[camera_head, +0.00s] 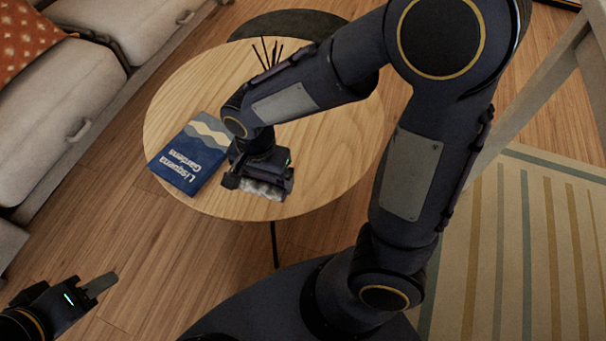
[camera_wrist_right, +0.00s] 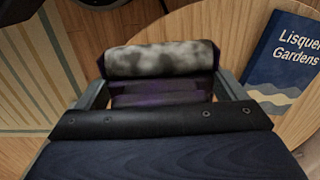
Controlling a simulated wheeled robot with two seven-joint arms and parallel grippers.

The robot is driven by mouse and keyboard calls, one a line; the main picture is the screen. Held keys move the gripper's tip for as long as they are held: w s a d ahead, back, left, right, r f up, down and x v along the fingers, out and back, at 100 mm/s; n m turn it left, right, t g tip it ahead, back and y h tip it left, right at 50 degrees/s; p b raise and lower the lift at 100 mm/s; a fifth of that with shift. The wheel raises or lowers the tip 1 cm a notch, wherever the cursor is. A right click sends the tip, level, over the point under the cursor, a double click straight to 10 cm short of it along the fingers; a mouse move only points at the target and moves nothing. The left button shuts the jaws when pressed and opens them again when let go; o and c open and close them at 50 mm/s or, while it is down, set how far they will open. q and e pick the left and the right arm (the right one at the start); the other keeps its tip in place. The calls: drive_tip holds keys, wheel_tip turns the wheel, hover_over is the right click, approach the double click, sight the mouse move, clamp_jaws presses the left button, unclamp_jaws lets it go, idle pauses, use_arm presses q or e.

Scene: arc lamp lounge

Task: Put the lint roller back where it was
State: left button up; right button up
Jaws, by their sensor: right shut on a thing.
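The lint roller (camera_head: 262,190) has a mottled grey-white cylinder and shows in the head view at the table's near edge. My right gripper (camera_head: 258,178) is shut on it. In the right wrist view the lint roller (camera_wrist_right: 160,58) lies across the space between the fingers, with a dark purplish part behind the cylinder. Most of its handle is hidden. Whether it touches the tabletop or hangs above it, I cannot tell. My left gripper (camera_head: 99,285) is at the lower left, over the floor and away from the table; its finger gap is not clear.
A round wooden table (camera_head: 330,165) stands in the middle, with bare top right of my gripper. Thin dark sticks (camera_head: 268,52) rise at the back. A grey sofa (camera_head: 75,75) is at left, a striped rug (camera_head: 515,250) at right.

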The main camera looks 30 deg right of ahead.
drive_tip(key=w+d+f+b, duration=0.4)
drive_tip(key=d+f, duration=0.1)
drive_tip(key=d, duration=0.3)
drive_tip(key=b, duration=0.2)
hover_over(302, 173)
drive_tip(key=f, duration=0.4)
drive_tip(key=shift+s+a+f, duration=0.1)
drive_tip(key=shift+a, duration=0.25)
drive_tip(key=shift+d+f, duration=0.15)
drive_tip(key=shift+f, duration=0.15)
drive_tip(key=shift+d+f+b, duration=0.15)
drive_tip(key=shift+f+b, duration=0.7)
drive_tip(key=shift+f, duration=0.75)
drive_tip(key=shift+f, duration=0.15)
drive_tip(key=o, duration=0.7)
